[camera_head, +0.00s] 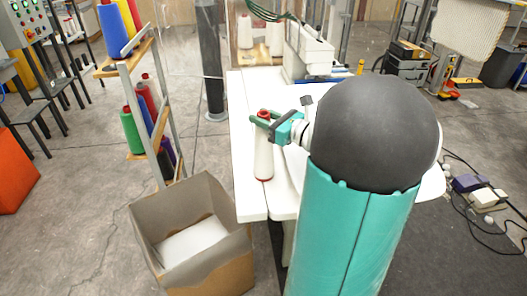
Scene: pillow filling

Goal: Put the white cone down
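The white cone (263,155) stands upright at the left part of the white table (247,190), with a red tip at the top and a red rim at its base. My gripper (262,119) is at the cone's top, with its green fingers around the red tip. The fingers look closed about the tip, though their far side is partly hidden. The cone's base appears at the tabletop; I cannot tell whether it touches. My arm's dark round joint and teal link hide much of the table's right side.
An open cardboard box (190,235) stands on the floor at the table's left front. A rack (150,100) with coloured thread cones is at the left. A sewing machine (308,50) is at the table's back. Cables (490,220) lie on the floor at right.

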